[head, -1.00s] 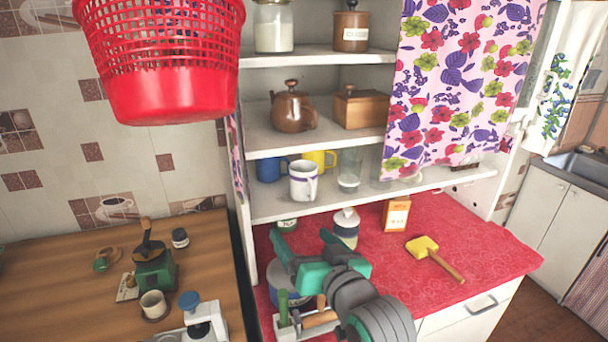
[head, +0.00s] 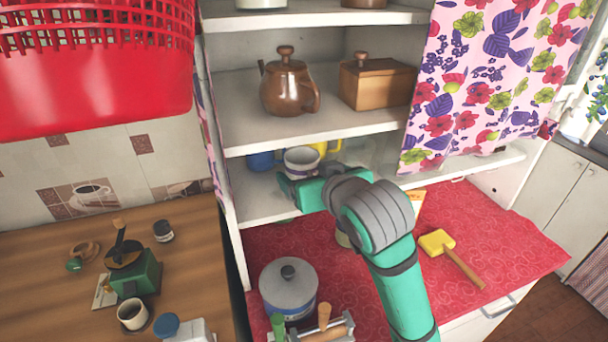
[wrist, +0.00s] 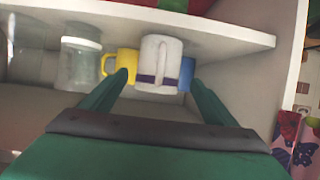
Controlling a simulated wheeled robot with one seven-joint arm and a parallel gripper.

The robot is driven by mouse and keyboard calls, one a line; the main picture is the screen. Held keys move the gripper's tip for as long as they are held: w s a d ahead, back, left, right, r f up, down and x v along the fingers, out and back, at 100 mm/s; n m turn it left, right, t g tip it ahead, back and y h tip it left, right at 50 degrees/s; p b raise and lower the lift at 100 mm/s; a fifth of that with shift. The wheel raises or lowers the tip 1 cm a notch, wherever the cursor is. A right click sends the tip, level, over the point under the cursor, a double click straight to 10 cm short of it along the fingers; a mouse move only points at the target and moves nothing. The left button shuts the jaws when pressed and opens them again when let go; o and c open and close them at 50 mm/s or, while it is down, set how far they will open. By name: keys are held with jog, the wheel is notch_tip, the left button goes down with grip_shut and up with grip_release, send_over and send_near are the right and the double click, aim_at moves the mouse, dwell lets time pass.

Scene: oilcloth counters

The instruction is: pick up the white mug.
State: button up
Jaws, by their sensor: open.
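The white mug (head: 302,160) stands on the lower shelf of the cupboard, its lower part hidden behind my gripper in the head view. In the wrist view the white mug (wrist: 158,62) shows a dark purple band and its handle facing the camera. My gripper (wrist: 160,80) is open and empty, its two green fingers pointing toward the mug, one on each side of it in the picture. In the head view my gripper (head: 293,186) is at the shelf front, close to the mug. I cannot tell whether the fingers touch it.
A yellow mug (wrist: 124,66) and a blue mug (wrist: 185,76) stand close beside and behind the white mug. A glass jar (wrist: 79,64) is farther along. The shelf above (head: 330,128) holds a brown teapot (head: 287,88) and a wooden box (head: 378,84). A floral curtain (head: 470,80) hangs at right.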

aim_at(303, 171)
jog(key=shift+f+x, duration=0.15)
jog(key=shift+x, duration=1.25)
jog(key=shift+f+x, duration=0.1)
jog(key=shift+x, duration=1.3)
jog(key=shift+d, duration=0.2)
jog(key=shift+c, duration=0.7)
jog(key=c, duration=1)
jog(key=shift+c, duration=1.1)
jog(key=shift+r, duration=0.15)
